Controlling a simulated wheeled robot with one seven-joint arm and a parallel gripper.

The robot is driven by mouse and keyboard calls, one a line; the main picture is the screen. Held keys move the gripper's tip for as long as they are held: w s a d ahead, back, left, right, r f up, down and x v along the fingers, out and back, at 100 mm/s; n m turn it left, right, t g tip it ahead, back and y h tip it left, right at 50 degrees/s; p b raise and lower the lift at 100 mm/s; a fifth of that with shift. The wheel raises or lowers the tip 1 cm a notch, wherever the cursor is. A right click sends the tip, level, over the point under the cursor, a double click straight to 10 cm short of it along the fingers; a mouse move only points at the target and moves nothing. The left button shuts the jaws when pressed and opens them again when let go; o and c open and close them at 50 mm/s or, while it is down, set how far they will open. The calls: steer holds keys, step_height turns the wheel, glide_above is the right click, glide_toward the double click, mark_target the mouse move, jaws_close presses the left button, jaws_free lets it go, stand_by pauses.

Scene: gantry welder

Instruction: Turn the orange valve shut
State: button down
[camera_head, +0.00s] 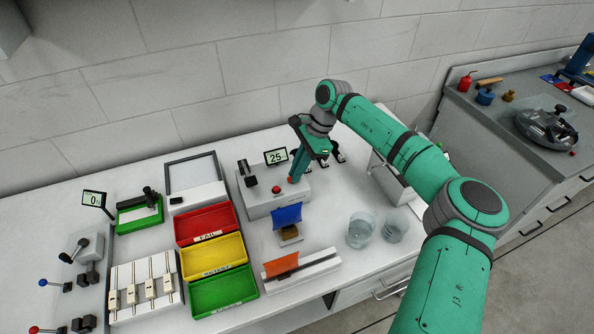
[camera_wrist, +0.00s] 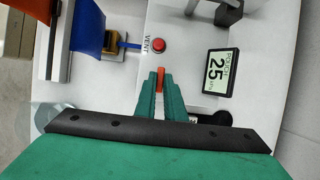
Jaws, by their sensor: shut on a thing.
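The orange valve (camera_wrist: 161,74) shows in the wrist view as a small orange-red handle between my fingertips. Its lower part is hidden by the fingers. My gripper (camera_wrist: 160,88) is shut on it, with the green fingers close on both sides. In the head view my gripper (camera_head: 295,174) points down at the right end of a light grey box (camera_head: 262,205), and the valve is mostly hidden there. A red button (camera_wrist: 158,44) marked VENT sits beside the valve; it also shows in the head view (camera_head: 276,189). A display (camera_wrist: 219,72) reads 25.
A black lever (camera_head: 248,178) stands on the box's left side. Red (camera_head: 207,239), yellow and green bins lie to the left. A blue piece (camera_head: 287,216) on a brass block stands in front. Two clear beakers (camera_head: 361,229) stand to the right. A wall is behind.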

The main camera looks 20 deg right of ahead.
steer(key=shift+d, duration=0.1)
stand_by(0.3)
steer(key=c, duration=1.8)
jaws_free()
steer(key=shift+c, duration=0.2)
steer(key=v, duration=1)
steer(key=shift+r, duration=0.4)
steer(key=shift+d, duration=0.1)
